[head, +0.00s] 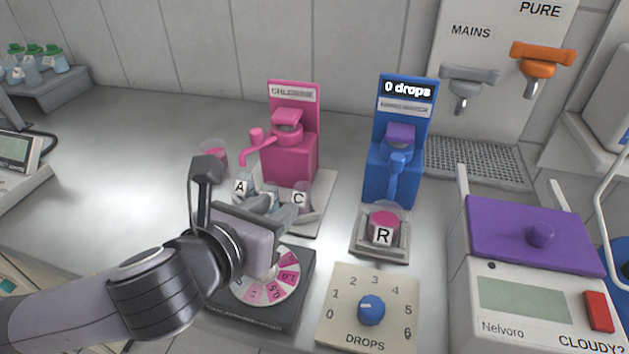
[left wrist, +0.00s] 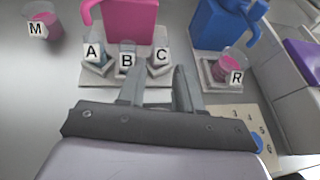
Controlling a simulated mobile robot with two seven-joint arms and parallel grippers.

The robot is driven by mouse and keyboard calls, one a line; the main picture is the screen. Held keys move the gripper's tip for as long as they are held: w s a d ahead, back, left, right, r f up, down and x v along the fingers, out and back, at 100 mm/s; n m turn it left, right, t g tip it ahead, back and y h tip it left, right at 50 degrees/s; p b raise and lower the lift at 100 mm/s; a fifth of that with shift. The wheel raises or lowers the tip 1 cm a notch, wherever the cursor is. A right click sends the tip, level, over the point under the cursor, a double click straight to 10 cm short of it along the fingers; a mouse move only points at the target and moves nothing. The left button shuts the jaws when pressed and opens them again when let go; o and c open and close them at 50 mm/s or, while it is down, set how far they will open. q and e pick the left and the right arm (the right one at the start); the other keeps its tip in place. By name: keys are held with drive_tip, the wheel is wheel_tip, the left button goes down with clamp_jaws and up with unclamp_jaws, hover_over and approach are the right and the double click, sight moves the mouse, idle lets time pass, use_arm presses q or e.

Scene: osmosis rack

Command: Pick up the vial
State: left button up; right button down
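Small clear vials labelled A (left wrist: 93,55), B (left wrist: 126,58) and C (left wrist: 161,57) stand in a row on a pale base below the pink dispenser (head: 292,150). A (head: 242,187) and C (head: 300,197) also show in the head view; B is mostly hidden by my gripper there. A vial labelled R (head: 383,228) with pink liquid stands on a grey stand before the blue dispenser (head: 398,140). A container labelled M (left wrist: 42,27), with pink contents, stands at the left. My left gripper (left wrist: 158,76) is open and empty, its fingertips just in front of B and C. My right gripper is out of view.
A pink-and-white dial on a dark base (head: 238,312) lies under my left arm. A drops panel (head: 335,335) with a blue knob is right of it. The counter left of the pink dispenser is mostly clear.

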sight(298, 193)
use_arm(q)
drive_tip(key=shift+w+d+f, duration=0.1)
drive_tip(key=shift+w+d, duration=0.1)
drive_tip(key=shift+w, duration=0.3)
drive_tip(key=shift+b+x, duration=0.3)
drive_tip(key=shift+x, duration=2.9)
drive_tip(key=shift+s+d, duration=0.1)
clamp_jaws()
